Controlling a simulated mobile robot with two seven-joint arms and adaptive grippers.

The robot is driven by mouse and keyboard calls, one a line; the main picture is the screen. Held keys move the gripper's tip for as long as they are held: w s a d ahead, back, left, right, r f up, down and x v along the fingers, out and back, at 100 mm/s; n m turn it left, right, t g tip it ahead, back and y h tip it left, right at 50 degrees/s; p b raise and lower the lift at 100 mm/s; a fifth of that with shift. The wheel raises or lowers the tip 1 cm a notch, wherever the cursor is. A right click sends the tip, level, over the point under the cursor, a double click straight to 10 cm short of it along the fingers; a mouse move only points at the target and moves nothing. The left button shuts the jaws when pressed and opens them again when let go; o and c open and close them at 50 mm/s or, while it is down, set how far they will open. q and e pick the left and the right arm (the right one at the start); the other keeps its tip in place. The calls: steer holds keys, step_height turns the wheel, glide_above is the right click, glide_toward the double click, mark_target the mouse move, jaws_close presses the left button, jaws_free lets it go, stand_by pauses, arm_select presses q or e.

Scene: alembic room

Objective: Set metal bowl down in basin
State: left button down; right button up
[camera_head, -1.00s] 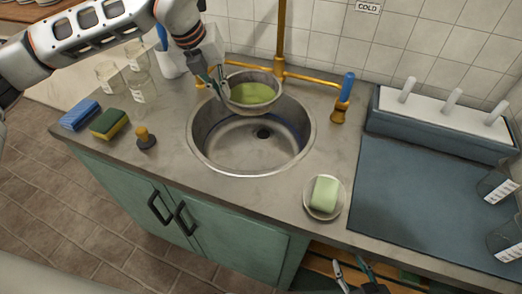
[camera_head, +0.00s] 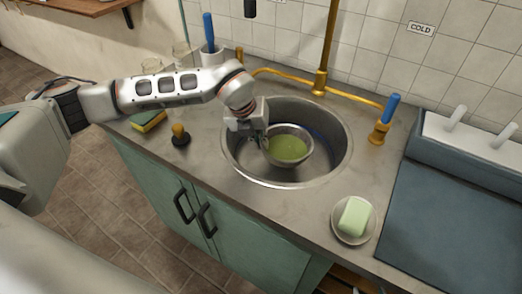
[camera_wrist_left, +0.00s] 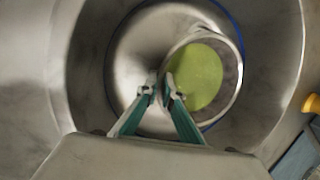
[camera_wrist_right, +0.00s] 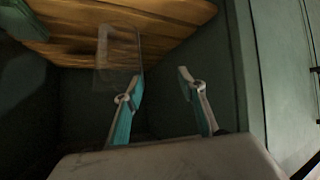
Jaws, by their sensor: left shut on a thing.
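The metal bowl (camera_head: 288,147) holds green contents and is inside the round steel basin (camera_head: 335,165), in its left-centre part. In the left wrist view the bowl (camera_wrist_left: 205,80) is right of centre, with the basin wall around it. My left gripper (camera_head: 262,142) is shut on the bowl's near left rim; its fingertips (camera_wrist_left: 162,88) pinch the rim in the left wrist view. I cannot tell whether the bowl touches the basin floor. My right gripper (camera_wrist_right: 158,88) is open and empty in the right wrist view, before a dark cabinet space.
A brass tap pipe (camera_head: 320,82) and a blue-handled brass valve (camera_head: 383,120) stand behind the basin. A soap dish (camera_head: 352,236) with green soap sits front right. A small plunger-like stopper (camera_head: 180,136) and a sponge (camera_head: 148,121) lie left. A clear container (camera_wrist_right: 118,58) is near my right gripper.

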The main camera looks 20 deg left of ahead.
arm_select(q)
step_height(320, 180, down, 4)
steer(key=shift+r, duration=0.1)
steer(key=c, duration=2.2)
jaws_free()
steer(key=p+v, duration=0.1)
steer(key=v, duration=1.1)
